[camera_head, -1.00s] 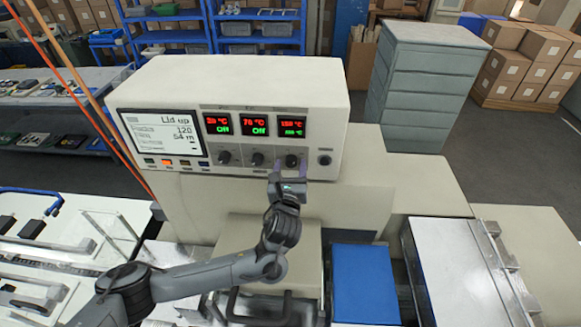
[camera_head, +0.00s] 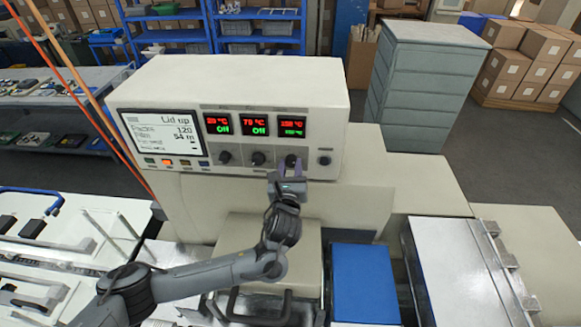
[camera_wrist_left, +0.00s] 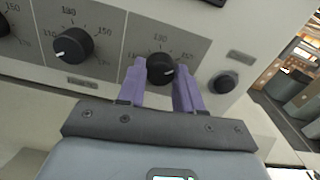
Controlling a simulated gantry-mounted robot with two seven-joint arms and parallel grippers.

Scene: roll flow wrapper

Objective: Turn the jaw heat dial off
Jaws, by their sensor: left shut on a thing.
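The control box (camera_head: 235,80) has a row of dark dials under three lit displays. The right-hand dial of the row (camera_head: 291,159) sits below the right display (camera_head: 291,124). My left gripper (camera_head: 291,166) is at this dial, its two purple fingers shut on the dial's sides. The neighbouring dial (camera_wrist_left: 73,46) is clear of the fingers. My right gripper is not in view.
A round dark button or knob (camera_head: 324,160) sits just right of the gripped dial. The middle dial (camera_head: 257,159) is close on the left. A white status screen (camera_head: 161,134) is at the box's left. A blue panel (camera_head: 362,283) lies below right.

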